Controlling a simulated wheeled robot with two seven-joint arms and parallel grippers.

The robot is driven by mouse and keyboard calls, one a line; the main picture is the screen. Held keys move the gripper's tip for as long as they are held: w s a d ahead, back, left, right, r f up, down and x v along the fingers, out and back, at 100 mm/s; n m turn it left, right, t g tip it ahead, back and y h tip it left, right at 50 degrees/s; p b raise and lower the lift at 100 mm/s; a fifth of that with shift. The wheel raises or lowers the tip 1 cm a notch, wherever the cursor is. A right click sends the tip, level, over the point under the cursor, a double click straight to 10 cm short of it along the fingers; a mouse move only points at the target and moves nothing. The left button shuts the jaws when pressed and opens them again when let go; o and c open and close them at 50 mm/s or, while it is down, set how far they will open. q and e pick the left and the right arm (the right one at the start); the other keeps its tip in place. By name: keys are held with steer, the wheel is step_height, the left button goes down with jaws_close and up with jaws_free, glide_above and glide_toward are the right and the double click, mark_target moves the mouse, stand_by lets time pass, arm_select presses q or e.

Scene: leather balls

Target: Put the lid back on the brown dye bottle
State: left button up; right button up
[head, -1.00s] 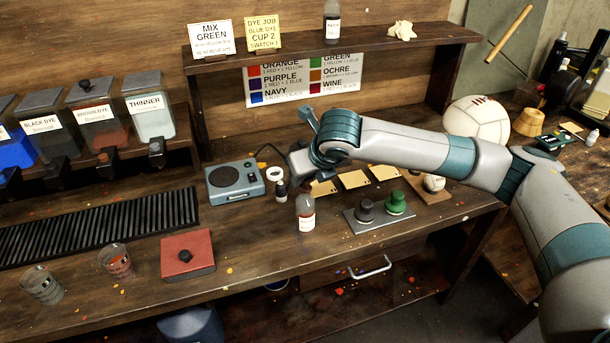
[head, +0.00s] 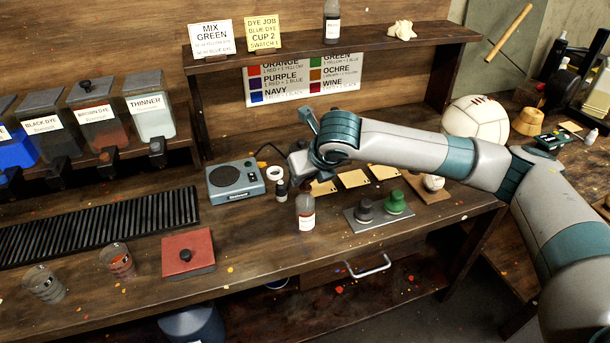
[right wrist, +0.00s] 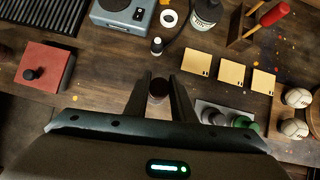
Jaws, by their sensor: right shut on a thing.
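The brown dye bottle (head: 306,212) stands upright on the bench, reddish-brown with a white label too small to read. My right gripper (head: 304,180) is directly above it, pointing down, and hides the bottle's top in the head view. In the right wrist view my gripper (right wrist: 160,92) is shut on a small dark round piece, which looks like the lid (right wrist: 158,87). It hides what lies beneath it, so I cannot tell whether it touches the bottle's neck. My left gripper is not in view.
A small dark bottle (head: 282,189) stands close behind. A blue-grey device (head: 236,181) and a tape roll (head: 274,173) are to the left. A grey tray (head: 378,219) with grey and green knobs is to the right.

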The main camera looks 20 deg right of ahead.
stand_by(0.3)
stand_by(0.4)
steer(key=o, duration=1.6)
steer(key=shift+c, duration=0.2)
steer(key=shift+r, duration=0.15)
steer(key=shift+r+p, duration=3.4)
steer(key=shift+p, duration=0.7)
jaws_close()
